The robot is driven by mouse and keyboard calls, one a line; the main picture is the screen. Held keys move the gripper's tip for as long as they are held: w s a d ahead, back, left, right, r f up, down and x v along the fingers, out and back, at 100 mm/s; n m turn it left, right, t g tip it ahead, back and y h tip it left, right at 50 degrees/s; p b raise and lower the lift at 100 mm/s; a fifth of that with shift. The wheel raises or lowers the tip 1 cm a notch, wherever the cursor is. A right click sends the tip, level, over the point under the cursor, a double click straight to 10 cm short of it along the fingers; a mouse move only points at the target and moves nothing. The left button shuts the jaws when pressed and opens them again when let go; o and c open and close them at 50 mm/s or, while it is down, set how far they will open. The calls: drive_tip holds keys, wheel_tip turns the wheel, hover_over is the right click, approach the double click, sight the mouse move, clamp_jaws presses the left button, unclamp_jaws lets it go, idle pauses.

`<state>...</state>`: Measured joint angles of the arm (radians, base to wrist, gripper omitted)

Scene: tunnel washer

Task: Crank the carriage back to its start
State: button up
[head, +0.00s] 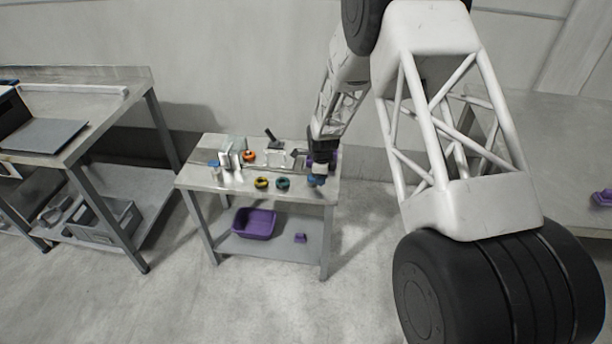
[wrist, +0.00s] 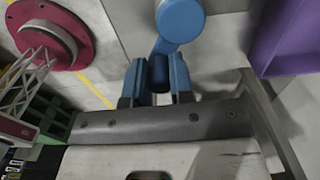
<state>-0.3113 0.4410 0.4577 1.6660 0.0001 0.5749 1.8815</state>
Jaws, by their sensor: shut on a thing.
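My gripper (head: 317,179) is at the right end of the small grey table (head: 205,183), reaching down from above. In the wrist view its two blue fingers (wrist: 157,84) are shut on a blue crank handle (wrist: 180,20), whose rounded end shows beyond the fingertips. In the head view my gripper hides most of the crank. A pale frame-like piece (head: 278,158), which looks like the carriage, stands near the middle of the table top. I cannot tell its exact place along its track.
Yellow (head: 262,183) and teal (head: 283,184) rings lie at the table's front. An orange item (head: 249,156) and a pale upright fixture (head: 227,158) stand farther left. A purple bin (head: 255,223) is on the lower shelf. A larger bench (head: 100,125) stands left.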

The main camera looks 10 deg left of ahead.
drive_tip(key=shift+f, duration=0.1)
drive_tip(key=shift+w+d, duration=0.2)
drive_tip(key=shift+w, duration=0.4)
drive_tip(key=shift+w+d, duration=0.2)
drive_tip(key=shift+w, duration=0.4)
drive_tip(key=o, duration=0.7)
drive_tip(key=shift+o, duration=0.2)
drive_tip(key=shift+r, duration=0.2)
wheel_tip(320, 180, up, 7)
drive_tip(key=shift+f, duration=0.15)
idle(0.4)
